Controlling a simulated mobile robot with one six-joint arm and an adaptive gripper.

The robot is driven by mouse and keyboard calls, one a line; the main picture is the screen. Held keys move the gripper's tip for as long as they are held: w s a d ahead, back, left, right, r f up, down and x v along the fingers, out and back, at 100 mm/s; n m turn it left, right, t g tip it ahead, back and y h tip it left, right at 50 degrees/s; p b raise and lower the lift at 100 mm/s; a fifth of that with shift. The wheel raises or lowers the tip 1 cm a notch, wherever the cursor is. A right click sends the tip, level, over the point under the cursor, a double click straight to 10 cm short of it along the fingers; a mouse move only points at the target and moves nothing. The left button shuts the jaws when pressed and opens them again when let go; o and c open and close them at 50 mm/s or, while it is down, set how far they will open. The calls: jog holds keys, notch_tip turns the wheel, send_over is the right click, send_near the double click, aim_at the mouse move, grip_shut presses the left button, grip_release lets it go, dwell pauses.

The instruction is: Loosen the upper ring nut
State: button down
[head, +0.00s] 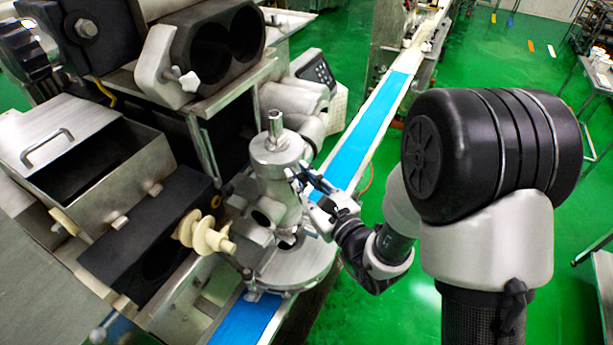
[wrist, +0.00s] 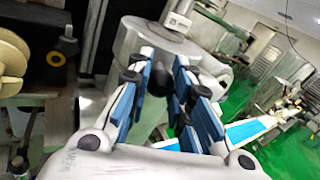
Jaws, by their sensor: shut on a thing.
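The upper ring nut (head: 277,150) is the wide grey metal collar near the top of the upright cylinder, below a narrow spout. In the wrist view the grey round collar (wrist: 142,36) stands just beyond my fingers. My gripper (head: 302,178) is at the right side of the collar. In the wrist view my gripper (wrist: 163,76) has blue-padded fingers on both sides of a dark stub (wrist: 178,82) at the collar, and is shut on it. The fingers hide part of the stub, so its join to the ring nut is unclear.
The cylinder stands on a round metal plate (head: 292,272) above a blue conveyor belt (head: 372,120). A cream auger (head: 203,237) and a black block (head: 150,243) are to the left.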

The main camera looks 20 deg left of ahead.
aim_at(302, 174)
jog(key=c, duration=1.4)
grip_release()
notch_tip(302, 174, up, 10)
jog(key=shift+r, duration=0.1)
